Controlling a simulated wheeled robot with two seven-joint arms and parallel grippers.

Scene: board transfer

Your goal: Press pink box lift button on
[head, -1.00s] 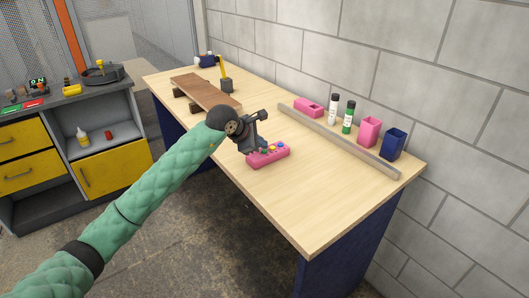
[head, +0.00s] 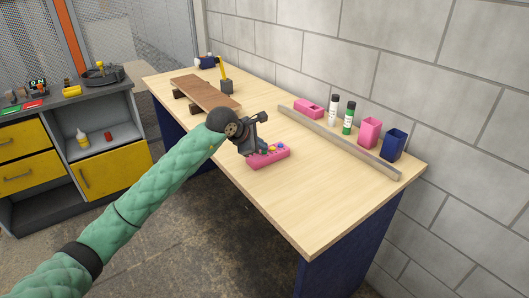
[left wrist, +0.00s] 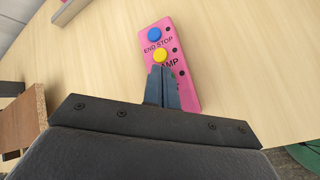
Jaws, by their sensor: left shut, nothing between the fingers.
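The pink button box (head: 270,158) lies on the wooden table and also shows in the left wrist view (left wrist: 187,98). In the left wrist view its blue button (left wrist: 154,34) is labelled END STOP. A yellow button (left wrist: 160,55) sits below it, beside a partly covered label ending in "AMP". My left gripper (left wrist: 160,72) is shut and empty, with its tips over the box just below the yellow button. The fingers hide the part of the box beneath them, and no lift label is readable. I cannot tell whether the tips touch it. My right gripper is not in view.
A brown board (head: 207,92) lies at the table's far left. A metal rail (head: 335,139) runs along the back, with a pink block (head: 309,108), two bottles, a pink cup (head: 369,132) and a blue cup (head: 394,144) behind it. The table's front right is clear.

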